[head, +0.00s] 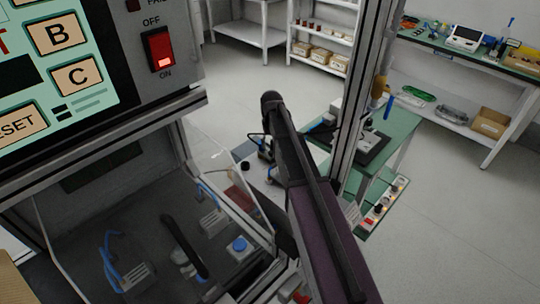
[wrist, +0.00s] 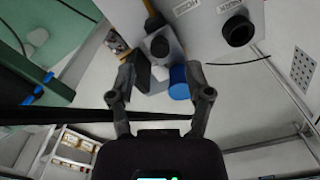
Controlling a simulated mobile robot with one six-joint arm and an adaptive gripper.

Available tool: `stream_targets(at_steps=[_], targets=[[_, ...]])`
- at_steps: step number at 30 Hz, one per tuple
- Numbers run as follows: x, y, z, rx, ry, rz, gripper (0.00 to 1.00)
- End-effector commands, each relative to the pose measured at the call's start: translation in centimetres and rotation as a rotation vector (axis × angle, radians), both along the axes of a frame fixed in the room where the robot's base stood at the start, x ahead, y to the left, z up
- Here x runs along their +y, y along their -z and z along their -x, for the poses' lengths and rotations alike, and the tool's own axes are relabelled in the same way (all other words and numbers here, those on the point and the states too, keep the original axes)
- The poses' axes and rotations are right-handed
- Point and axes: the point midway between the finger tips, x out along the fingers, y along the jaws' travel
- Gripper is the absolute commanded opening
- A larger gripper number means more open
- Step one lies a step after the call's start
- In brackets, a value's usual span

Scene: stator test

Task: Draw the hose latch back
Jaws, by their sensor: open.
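In the wrist view my gripper (wrist: 161,92) is open, its two dark fingers spread with nothing held between the tips. Just beyond them is a grey fixture (wrist: 175,40) with a black block (wrist: 141,72), a black knob (wrist: 159,46) and a blue cylinder (wrist: 180,83). The blue cylinder appears between the fingers, nearer the right one. I cannot tell for sure which part is the hose latch. In the head view my dark arm crosses the middle, and I cannot make out the fingertips there.
A machine panel with a red switch (head: 159,49) fills the upper left of the head view. Below it, clear guarding encloses blue hoses (head: 109,262) and a black handle (head: 184,246). A metal post (head: 371,75) stands right of my arm. Open floor (head: 445,215) lies at right.

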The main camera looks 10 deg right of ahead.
Motion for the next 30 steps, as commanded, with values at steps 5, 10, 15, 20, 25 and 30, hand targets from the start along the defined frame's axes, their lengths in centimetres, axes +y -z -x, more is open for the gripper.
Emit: stream_targets(at_steps=[5, 10, 15, 20, 25, 30], targets=[[0.0, 1.8, 0.0, 0.000, 0.000, 0.000, 0.65], [0.0, 3.0, 0.0, 0.000, 0.000, 0.000, 0.65], [0.0, 3.7, 0.0, 0.000, 0.000, 0.000, 0.65], [0.0, 4.0, 0.0, 0.000, 0.000, 0.000, 0.65], [0.0, 4.0, 0.0, 0.000, 0.000, 0.000, 0.65], [0.0, 4.0, 0.0, 0.000, 0.000, 0.000, 0.65]])
